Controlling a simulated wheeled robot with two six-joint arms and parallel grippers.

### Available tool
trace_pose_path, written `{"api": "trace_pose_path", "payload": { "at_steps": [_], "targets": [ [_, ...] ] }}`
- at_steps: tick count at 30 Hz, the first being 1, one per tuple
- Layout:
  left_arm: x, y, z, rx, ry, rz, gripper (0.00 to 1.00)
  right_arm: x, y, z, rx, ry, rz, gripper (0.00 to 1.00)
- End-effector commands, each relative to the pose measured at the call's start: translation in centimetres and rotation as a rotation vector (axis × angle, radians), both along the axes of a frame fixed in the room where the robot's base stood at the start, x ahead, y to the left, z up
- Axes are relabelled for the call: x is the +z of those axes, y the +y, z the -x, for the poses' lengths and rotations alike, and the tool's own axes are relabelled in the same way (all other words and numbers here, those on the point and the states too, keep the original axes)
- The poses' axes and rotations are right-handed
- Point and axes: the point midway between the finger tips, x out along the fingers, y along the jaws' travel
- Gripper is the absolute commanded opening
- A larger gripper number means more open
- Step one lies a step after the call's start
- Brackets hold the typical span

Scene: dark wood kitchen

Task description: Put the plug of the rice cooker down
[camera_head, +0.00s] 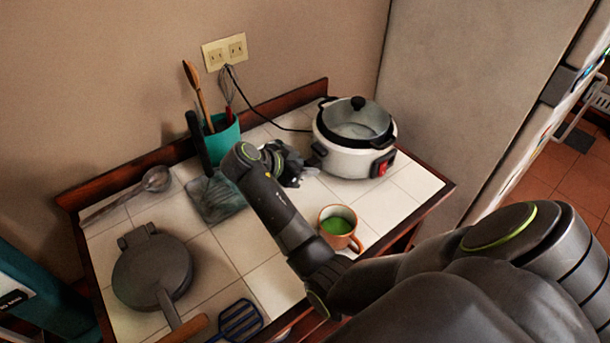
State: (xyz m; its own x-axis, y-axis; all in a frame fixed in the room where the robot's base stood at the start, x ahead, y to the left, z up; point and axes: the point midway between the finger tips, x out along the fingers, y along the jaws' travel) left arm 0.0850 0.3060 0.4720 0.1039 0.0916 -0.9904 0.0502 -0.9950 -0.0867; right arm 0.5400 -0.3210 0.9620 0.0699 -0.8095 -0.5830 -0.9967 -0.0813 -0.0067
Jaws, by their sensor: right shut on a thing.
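The rice cooker (343,158), white with a dark rim, a glass lid and a red switch, stands at the counter's back right. Its black cord (262,116) runs from the wall outlet (225,51) down to the counter beside the cooker. My right gripper (297,166) is just left of the cooker, low over the tiles, and shut. The small thing between its fingers, seemingly the plug, is mostly hidden, and I cannot tell whether it touches the counter. My left gripper is out of view.
An orange mug (338,240) with green contents stands right of my forearm. Bare tiles (395,203) lie before the cooker.

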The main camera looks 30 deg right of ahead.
Motion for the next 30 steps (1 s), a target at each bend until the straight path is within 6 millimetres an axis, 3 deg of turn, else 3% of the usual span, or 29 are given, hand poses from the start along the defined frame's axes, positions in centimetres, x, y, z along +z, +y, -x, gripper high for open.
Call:
{"api": "trace_pose_path", "payload": {
  "at_steps": [9,29,30],
  "targets": [
    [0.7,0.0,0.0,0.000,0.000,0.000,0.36,-3.8,0.0,0.1,0.001,0.002,-0.002,0.00],
    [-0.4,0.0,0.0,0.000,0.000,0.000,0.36,-5.3,0.1,0.0,0.002,-0.001,-0.002,0.00],
    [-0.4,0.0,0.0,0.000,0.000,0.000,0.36,-5.3,0.1,0.0,0.002,-0.001,-0.002,0.31]
  ]
}}
